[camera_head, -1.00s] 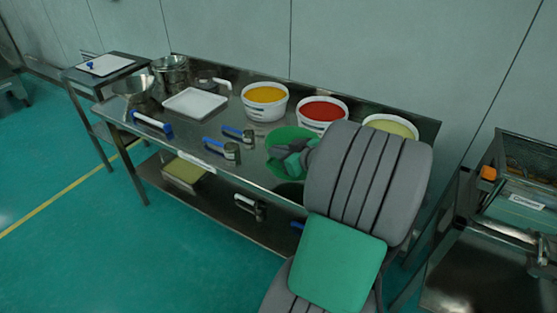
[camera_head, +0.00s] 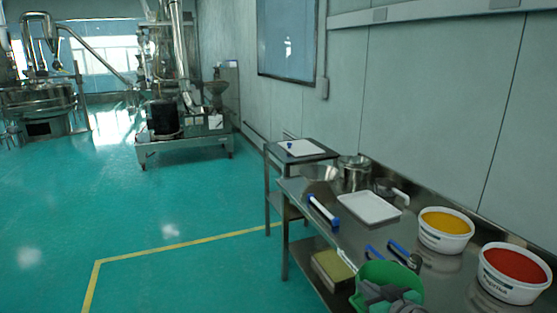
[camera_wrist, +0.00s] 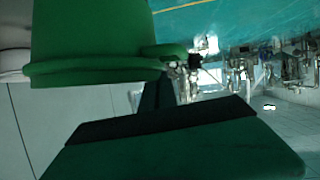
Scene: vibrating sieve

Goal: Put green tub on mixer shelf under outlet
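The green tub (camera_head: 375,272) is at the bottom of the head view, in front of the steel table's near edge. My gripper (camera_head: 392,296) is at the tub's near side and seems shut on its rim. The exact contact is hidden. In the wrist view the tub (camera_wrist: 95,35) fills the upper left, with its rim facing down in the picture and a green part of my gripper (camera_wrist: 180,150) below. A tall steel machine (camera_head: 170,60) stands far off at the centre left, over a low steel platform (camera_head: 190,148). I cannot make out the outlet or the shelf.
The steel table (camera_head: 300,195) at the right bears a yellow-filled tub (camera_head: 445,238), a red-filled tub (camera_head: 515,283), a white tray (camera_head: 368,207) and steel pots (camera_head: 354,170). A round sieve machine (camera_head: 40,105) stands far left. The green floor (camera_head: 120,205) between is open.

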